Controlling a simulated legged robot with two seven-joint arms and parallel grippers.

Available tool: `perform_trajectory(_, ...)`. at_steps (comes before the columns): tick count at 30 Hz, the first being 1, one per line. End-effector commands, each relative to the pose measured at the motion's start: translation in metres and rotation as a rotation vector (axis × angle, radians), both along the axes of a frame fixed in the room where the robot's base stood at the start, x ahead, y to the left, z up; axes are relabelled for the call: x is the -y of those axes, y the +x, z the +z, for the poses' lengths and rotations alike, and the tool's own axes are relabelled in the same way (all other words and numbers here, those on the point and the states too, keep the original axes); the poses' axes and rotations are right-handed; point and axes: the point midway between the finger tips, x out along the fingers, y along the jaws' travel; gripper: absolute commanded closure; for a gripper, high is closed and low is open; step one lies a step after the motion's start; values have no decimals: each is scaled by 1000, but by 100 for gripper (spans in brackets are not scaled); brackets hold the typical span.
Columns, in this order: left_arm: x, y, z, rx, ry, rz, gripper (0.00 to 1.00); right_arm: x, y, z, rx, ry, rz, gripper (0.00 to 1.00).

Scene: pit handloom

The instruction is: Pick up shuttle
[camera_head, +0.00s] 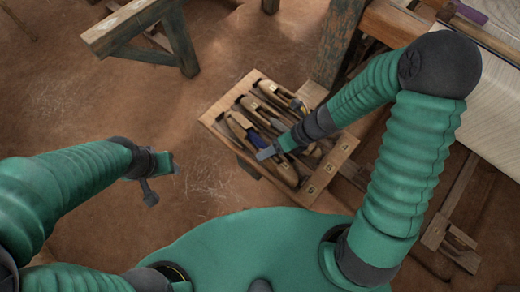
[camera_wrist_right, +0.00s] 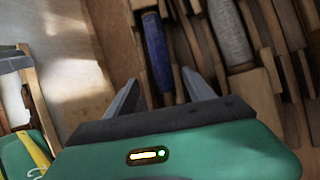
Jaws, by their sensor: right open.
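Several wooden shuttles lie side by side in a shallow wooden tray (camera_head: 212,112) in the head view. One shuttle (camera_head: 238,121) holds a blue yarn bobbin (camera_head: 256,139); the bobbin also shows in the right wrist view (camera_wrist_right: 157,52). Another shuttle there carries a grey bobbin (camera_wrist_right: 229,32). My right gripper (camera_head: 266,153) is over the tray near the blue bobbin. In the wrist view its two fingers (camera_wrist_right: 162,78) are apart, with the blue bobbin's shuttle beyond and between them. Nothing is held. My left gripper (camera_head: 165,178) is left of the tray, away from it; its jaws are unclear.
A wooden trestle (camera_head: 125,28) stands at the upper left. The loom's wooden post (camera_head: 338,40) rises close behind the tray, and pale cloth (camera_head: 485,100) is at the right. The earthen floor left of the tray is clear.

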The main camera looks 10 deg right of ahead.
Motion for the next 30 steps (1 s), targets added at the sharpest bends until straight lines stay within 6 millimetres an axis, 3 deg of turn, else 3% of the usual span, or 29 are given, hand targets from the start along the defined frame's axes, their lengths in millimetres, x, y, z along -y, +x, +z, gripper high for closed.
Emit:
perform_trajectory(6,0,0,-1,0,0,0,50,-1,0,-2,1,0,-1,38)
perform_trajectory(20,0,0,-1,0,0,0,50,-1,1,-2,1,0,-1,98)
perform_trajectory(30,0,0,2,0,0,0,50,-1,1,1,1,0,0,100)
